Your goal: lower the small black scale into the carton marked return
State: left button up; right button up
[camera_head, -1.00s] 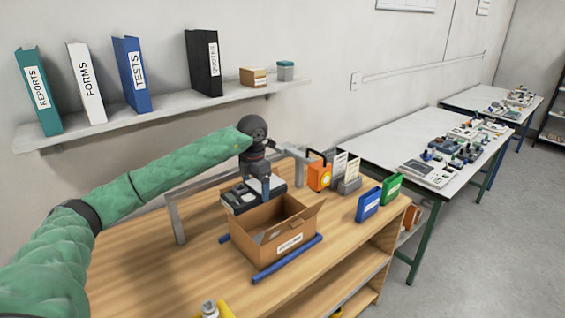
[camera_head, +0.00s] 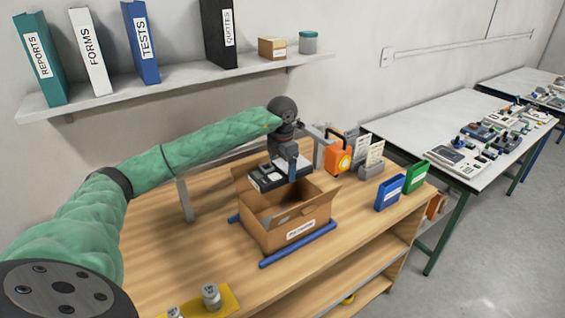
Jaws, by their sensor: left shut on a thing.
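The small black scale (camera_head: 264,180) is in my left gripper (camera_head: 291,174), which is shut on it. The scale hangs over the back part of the open carton (camera_head: 264,234), above its rim. The carton is brown with its flaps open and a white label on its front; the label's print is too small to read for sure. The carton stands on the wooden table (camera_head: 180,255) between blue bars (camera_head: 300,246). The gripper's fingertips are partly hidden by the scale. My right gripper is not in view.
An orange device (camera_head: 338,158) and card holders (camera_head: 372,160) stand behind and right of the carton. Blue (camera_head: 390,193) and green (camera_head: 415,176) boxes stand at the table's right edge. Metal weights (camera_head: 211,296) sit on a yellow tray in front. A shelf (camera_head: 180,88) with binders hangs above.

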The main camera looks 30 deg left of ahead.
pick_arm(q)
jog(key=shift+s+f, duration=0.1)
jog(key=shift+f, duration=0.6)
jog(key=shift+f+b, duration=0.35)
jog(key=shift+f, duration=1.3)
jog(key=shift+f+b, duration=3.4)
jog(key=shift+f, duration=1.45)
jog(key=shift+f+b, duration=0.45)
jog(key=shift+f, duration=0.15)
jog(key=shift+f+b, duration=0.35)
jog(key=shift+f, duration=0.5)
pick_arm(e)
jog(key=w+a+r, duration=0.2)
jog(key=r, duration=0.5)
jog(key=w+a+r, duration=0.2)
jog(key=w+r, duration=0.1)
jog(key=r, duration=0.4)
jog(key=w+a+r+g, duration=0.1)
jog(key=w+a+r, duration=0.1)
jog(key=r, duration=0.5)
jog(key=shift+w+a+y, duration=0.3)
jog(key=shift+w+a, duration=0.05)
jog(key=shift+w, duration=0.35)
